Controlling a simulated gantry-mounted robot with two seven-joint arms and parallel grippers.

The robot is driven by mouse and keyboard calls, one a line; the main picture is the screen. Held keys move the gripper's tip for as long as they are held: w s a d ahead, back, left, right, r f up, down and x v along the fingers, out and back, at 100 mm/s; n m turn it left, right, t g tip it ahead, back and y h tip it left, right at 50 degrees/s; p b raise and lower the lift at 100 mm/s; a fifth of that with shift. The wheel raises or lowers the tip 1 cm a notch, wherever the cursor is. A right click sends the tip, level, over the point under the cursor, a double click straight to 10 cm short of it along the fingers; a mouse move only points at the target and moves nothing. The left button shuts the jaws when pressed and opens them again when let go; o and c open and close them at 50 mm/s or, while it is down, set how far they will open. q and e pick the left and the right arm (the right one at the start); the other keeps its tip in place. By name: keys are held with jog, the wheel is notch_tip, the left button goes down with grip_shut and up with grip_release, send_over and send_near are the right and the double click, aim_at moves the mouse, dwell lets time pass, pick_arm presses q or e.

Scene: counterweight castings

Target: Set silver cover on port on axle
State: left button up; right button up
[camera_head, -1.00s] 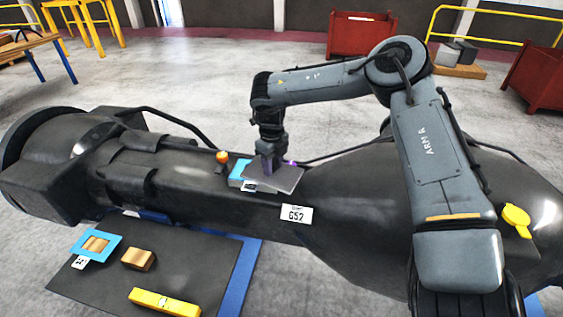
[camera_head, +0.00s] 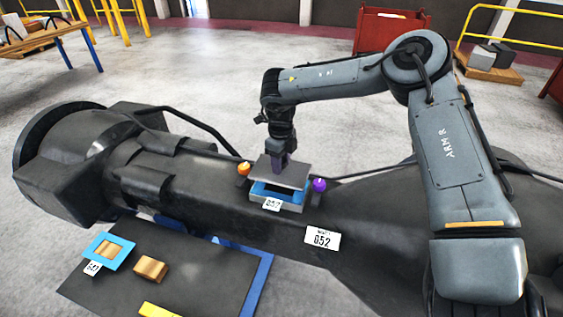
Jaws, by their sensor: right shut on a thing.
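The silver cover (camera_head: 275,178) is a flat grey plate. My right gripper (camera_head: 284,166) is shut on it from above. The cover is roughly level over the port (camera_head: 290,206), a low grey box with a blue top edge on the dark axle (camera_head: 195,190). Blue shows along the port's front below the cover. The rest of the port's opening is hidden, and I cannot tell whether cover and port touch. My left gripper is not in view.
An orange knob (camera_head: 243,168) and a purple knob (camera_head: 319,185) flank the port. A 052 label (camera_head: 322,238) is on the axle. A dark mat (camera_head: 205,270) holds a blue frame (camera_head: 117,240), a wooden block (camera_head: 150,268) and a yellow bar (camera_head: 158,311).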

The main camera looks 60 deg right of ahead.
jog(key=shift+f+b, duration=1)
jog(key=shift+f, duration=0.4)
jog(key=shift+f+b, duration=0.85)
jog(key=shift+f, duration=0.4)
jog(key=shift+f, duration=0.2)
jog(key=shift+f+b, duration=0.4)
jog(key=shift+b, duration=0.1)
jog(key=o, duration=1.1)
jog(key=shift+d, duration=0.1)
jog(key=shift+o, duration=0.2)
